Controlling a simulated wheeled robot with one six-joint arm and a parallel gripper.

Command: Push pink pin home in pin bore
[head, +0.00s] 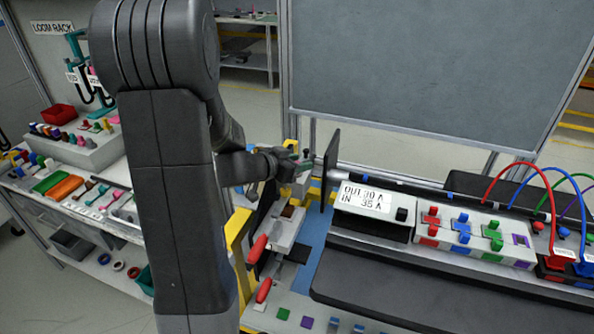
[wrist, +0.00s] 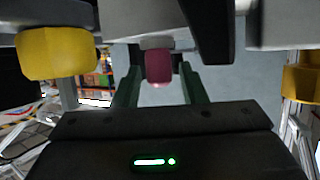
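The pink pin (wrist: 159,66) shows in the wrist view as a dark pink end sticking out of a grey block (wrist: 130,22). My gripper (wrist: 160,75) has its two green fingers apart, one on each side of the pin, with narrow gaps visible beside it. The pin's inner end and the pin bore are hidden, so I cannot tell how deep it sits. In the head view my gripper (head: 304,163) is at the dashboard module, beside a dark upright plate, and the pin cannot be made out.
A yellow part (wrist: 56,53) is left of the pin, and a dark bracket (wrist: 207,30) hangs close on the right. In the head view a dark upright plate (head: 330,168) stands right of my gripper. Red-handled clamps (head: 258,249) are below, and a grey meter box (head: 372,208) is to the right.

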